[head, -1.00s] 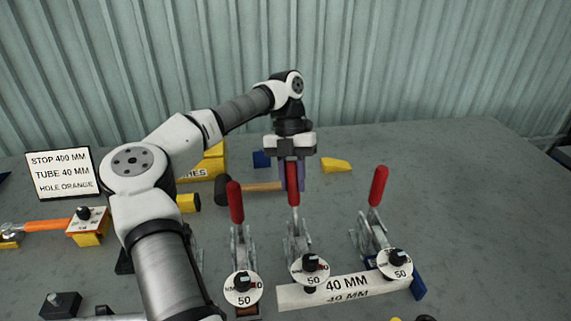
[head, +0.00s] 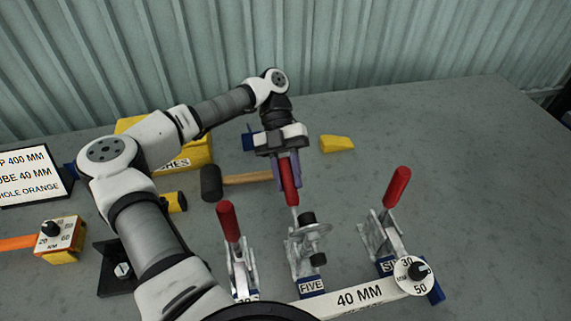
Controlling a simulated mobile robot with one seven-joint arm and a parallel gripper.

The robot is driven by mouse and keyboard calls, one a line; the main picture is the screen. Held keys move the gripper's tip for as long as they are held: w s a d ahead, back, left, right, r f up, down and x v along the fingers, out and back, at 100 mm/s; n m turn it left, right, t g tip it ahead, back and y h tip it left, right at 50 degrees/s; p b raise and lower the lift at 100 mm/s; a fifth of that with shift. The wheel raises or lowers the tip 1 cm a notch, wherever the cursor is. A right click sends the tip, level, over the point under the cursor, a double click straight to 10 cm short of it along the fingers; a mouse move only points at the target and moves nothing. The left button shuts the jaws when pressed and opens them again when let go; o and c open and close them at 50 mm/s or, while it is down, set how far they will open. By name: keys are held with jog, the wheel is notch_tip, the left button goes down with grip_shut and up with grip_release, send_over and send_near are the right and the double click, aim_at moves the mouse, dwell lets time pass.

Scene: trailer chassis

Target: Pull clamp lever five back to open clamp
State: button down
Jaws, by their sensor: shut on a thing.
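Clamp five (head: 305,258) stands in the middle of the head view, with a "FIVE" label on its blue base. Its red lever (head: 290,188) leans back from the viewer. My gripper (head: 287,176) is shut on the upper part of this red lever, its purple fingers on either side. The clamp's pressing arm carries a disc with a black knob (head: 313,231); it is lifted and the disc is seen nearly edge-on. The lever's top is hidden between the fingers.
A clamp with an upright red lever (head: 228,221) stands to the left, another (head: 397,187) to the right, its dial (head: 415,275) down. A "40 MM" strip (head: 360,297) lies in front. A hammer (head: 235,181) and yellow wedge (head: 337,143) lie behind. The table's right is clear.

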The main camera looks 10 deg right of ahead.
dwell(0.4)
jog(key=c, duration=1.1)
grip_release()
jog(key=shift+w+f, duration=0.1)
jog(key=shift+f, duration=0.05)
jog(key=shift+c, duration=0.2)
jog(key=shift+w+r, duration=0.25)
jog(key=shift+w, duration=0.2)
jog(key=p+v, duration=0.6)
jog(key=v, duration=0.6)
jog(key=shift+w+r, duration=0.3)
jog(key=shift+f, duration=0.1)
